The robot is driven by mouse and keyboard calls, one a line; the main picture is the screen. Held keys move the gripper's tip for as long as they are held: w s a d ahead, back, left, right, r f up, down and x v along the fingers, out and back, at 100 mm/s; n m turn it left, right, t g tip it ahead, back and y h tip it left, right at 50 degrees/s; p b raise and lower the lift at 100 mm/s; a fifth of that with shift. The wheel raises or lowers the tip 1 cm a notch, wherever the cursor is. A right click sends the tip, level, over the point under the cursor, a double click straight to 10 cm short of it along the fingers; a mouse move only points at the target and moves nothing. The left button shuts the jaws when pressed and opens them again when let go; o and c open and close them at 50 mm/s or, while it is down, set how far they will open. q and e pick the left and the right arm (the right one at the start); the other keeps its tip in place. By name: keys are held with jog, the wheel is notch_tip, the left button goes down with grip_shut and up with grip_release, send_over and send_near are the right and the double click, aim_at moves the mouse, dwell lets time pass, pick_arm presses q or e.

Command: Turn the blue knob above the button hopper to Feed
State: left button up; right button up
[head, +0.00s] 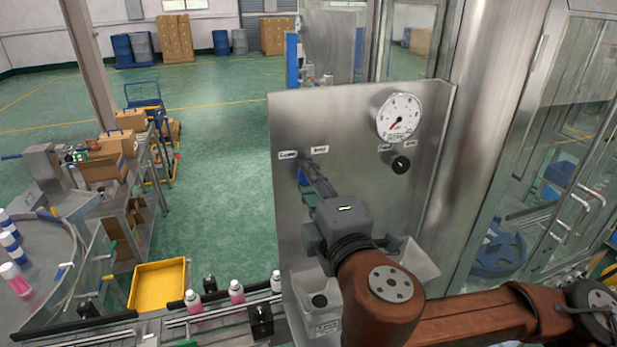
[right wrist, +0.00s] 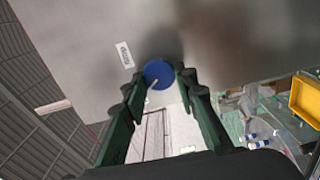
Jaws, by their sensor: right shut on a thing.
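The blue knob (right wrist: 158,73) shows in the right wrist view between the two fingertips of my right gripper (right wrist: 155,88). A pale pointer line shows on its face. In the head view my right gripper (head: 308,172) reaches the upper left of the steel panel (head: 345,140), and the knob is mostly hidden behind its fingers. The gripper is shut on the knob. Two small labels sit above the knob, a left one (head: 288,155) and a right one (head: 320,149); their words are too small to read. My left gripper is not in view.
A black knob (head: 401,165) and a round gauge (head: 399,117) are on the panel's right side. Grey hoppers (head: 415,268) are fixed low on the panel, partly behind my right arm. A yellow bin (head: 158,285) and a conveyor with pink bottles (head: 236,291) stand to the left.

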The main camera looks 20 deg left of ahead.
jog(key=shift+n, duration=1)
jog(key=shift+f, duration=0.1)
jog(key=o, duration=1.2)
jog(key=shift+c, duration=0.2)
jog(key=v, duration=0.7)
jog(key=shift+s+d, duration=0.15)
jog(key=shift+s, duration=0.1)
